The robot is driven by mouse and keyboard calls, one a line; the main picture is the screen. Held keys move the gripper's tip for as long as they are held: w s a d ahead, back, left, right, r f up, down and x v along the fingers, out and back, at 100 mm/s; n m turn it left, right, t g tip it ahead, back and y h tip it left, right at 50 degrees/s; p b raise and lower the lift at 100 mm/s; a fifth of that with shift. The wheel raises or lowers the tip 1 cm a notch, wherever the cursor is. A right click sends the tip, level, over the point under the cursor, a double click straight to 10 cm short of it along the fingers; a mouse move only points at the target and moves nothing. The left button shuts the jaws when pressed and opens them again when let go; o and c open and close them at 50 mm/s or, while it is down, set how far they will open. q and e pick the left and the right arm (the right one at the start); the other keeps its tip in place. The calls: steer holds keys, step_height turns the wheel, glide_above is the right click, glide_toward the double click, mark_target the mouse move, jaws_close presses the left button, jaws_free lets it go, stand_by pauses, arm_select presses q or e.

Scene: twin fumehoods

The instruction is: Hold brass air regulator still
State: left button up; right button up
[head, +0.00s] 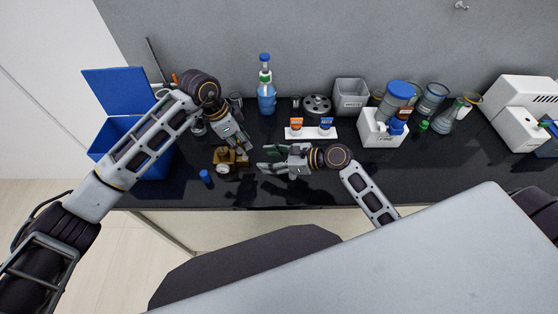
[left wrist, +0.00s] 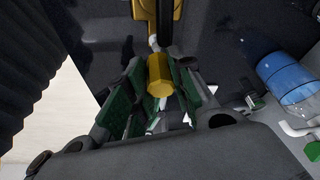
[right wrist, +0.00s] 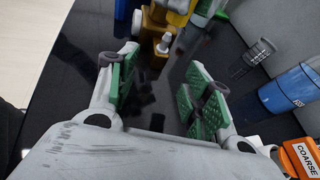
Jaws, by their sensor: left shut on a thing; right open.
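The brass air regulator (head: 222,156) stands on the black bench near its front edge, with a round white-faced part low on its front. My left gripper (head: 242,146) reaches down onto it from above and is shut on it. In the left wrist view, a gold faceted part of the regulator (left wrist: 160,73) sits between the green finger pads. My right gripper (head: 268,158) is open and empty just right of the regulator, apart from it. In the right wrist view, the regulator (right wrist: 156,38) shows ahead, beyond the open fingers.
A blue open bin (head: 152,160) stands further left. Behind are a blue bottle (head: 266,98) and a white holder (head: 318,133) with orange and blue pieces. Bare bench lies to the front right.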

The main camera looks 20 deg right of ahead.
mark_target(231, 159)
steer(key=w+a, duration=0.2)
steer(key=a, duration=0.1)
steer(key=w+a, duration=0.1)
steer(key=a, duration=0.1)
steer(key=shift+w+a+f, duration=0.1)
steer(key=shift+w+f, duration=0.15)
steer(key=shift+w, duration=0.1)
steer(key=shift+x, duration=0.75)
jaws_close()
steer(key=shift+c, duration=0.8)
jaws_free()
steer(key=shift+c, duration=0.2)
steer(key=c, duration=0.7)
steer(key=shift+c, duration=0.2)
